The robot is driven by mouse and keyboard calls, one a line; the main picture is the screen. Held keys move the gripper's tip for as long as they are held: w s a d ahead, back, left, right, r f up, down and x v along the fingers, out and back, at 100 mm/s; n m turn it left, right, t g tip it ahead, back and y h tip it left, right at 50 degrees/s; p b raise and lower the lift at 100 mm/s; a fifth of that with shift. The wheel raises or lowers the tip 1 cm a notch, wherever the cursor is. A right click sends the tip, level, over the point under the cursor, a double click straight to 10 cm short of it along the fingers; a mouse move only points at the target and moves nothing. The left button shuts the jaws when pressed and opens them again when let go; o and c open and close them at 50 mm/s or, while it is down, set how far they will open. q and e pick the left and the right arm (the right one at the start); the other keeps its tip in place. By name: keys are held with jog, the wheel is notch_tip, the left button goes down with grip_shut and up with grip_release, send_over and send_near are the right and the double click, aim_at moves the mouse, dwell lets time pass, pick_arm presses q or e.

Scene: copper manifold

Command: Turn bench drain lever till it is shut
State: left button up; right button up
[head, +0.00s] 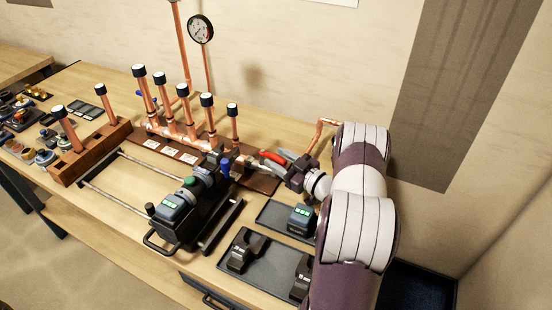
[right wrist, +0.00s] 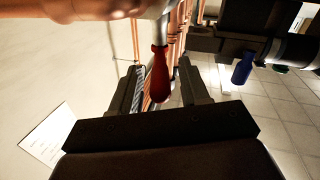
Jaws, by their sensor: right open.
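A lever with a red handle (head: 271,157) sticks out at the right end of the copper manifold (head: 185,135). My right gripper (head: 276,163) is open at this lever, its fingers pointing left toward the pipework. In the right wrist view the red handle (right wrist: 160,75) lies between the two open fingers, with a gap visible on each side. I cannot read a label naming it the drain lever. A blue handle (head: 225,166) sits left of it, also seen in the right wrist view (right wrist: 242,68). My left gripper is not in view.
A black tool with a green-lit battery (head: 172,207) stands on rails in front of the manifold. Dark trays (head: 262,284) hold batteries at the front right. A wooden rack (head: 95,152) holds copper pipes at left. A gauge (head: 200,29) rises behind.

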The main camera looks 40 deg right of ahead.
jog(key=b+v, duration=0.1)
jog(key=v, duration=0.5)
